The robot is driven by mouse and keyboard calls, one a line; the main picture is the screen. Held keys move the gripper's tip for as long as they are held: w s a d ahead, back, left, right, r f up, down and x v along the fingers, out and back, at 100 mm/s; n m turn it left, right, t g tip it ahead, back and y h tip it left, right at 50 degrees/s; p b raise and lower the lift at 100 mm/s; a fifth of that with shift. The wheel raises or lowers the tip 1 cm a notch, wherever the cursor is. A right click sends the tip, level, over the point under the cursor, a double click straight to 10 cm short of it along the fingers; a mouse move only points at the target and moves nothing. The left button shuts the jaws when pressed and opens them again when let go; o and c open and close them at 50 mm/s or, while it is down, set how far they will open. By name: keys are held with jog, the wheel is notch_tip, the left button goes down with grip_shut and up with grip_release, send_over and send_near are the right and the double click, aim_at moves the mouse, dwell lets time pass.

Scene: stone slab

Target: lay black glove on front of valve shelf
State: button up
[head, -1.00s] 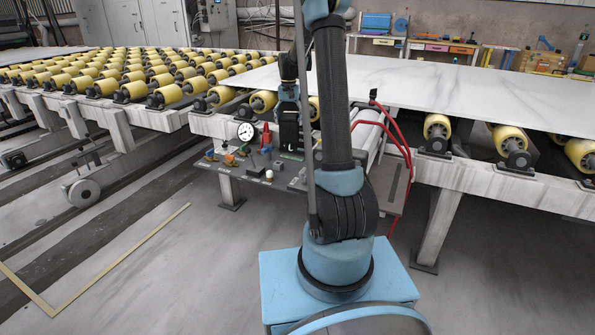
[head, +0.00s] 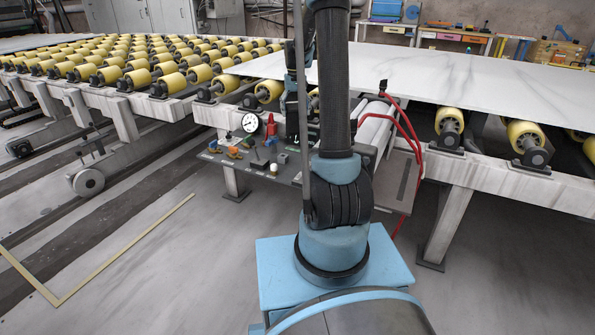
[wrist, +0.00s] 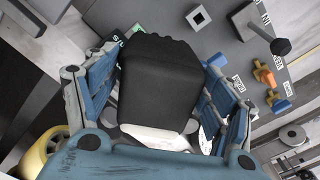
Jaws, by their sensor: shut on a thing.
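The black glove (wrist: 160,82) is in the wrist view, a dark, bulky shape between the two blue fingers of my gripper (wrist: 162,56). The gripper is shut on it. The valve shelf (wrist: 215,48) is the grey surface beyond the glove, with labels, a bolt-like post and orange and blue valve parts on it. In the head view the valve shelf (head: 246,170) juts out below the roller line, left of my arm. My gripper is mostly hidden behind my arm there, and I cannot make out the glove. The glove appears above the shelf; contact cannot be told.
A round pressure gauge (head: 250,122), a red part (head: 271,125) and small valve pieces stand on the shelf. Yellow rollers (head: 168,82) and a pale stone slab (head: 455,80) lie behind. Red hoses (head: 414,140) hang right of my arm. The floor at left is open.

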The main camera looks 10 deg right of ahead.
jog(key=s+d+f+n, duration=0.1)
jog(key=s+n, duration=0.9)
jog(key=s, duration=0.2)
notch_tip(320, 180, down, 10)
jog(key=shift+s+f+n, duration=0.2)
jog(key=shift+s+n, duration=0.15)
jog(key=shift+n, duration=0.05)
jog(key=shift+d, duration=0.15)
jog(key=o, duration=1.1)
jog(key=shift+f, duration=0.1)
jog(key=shift+c, duration=0.2)
notch_tip(320, 180, up, 12)
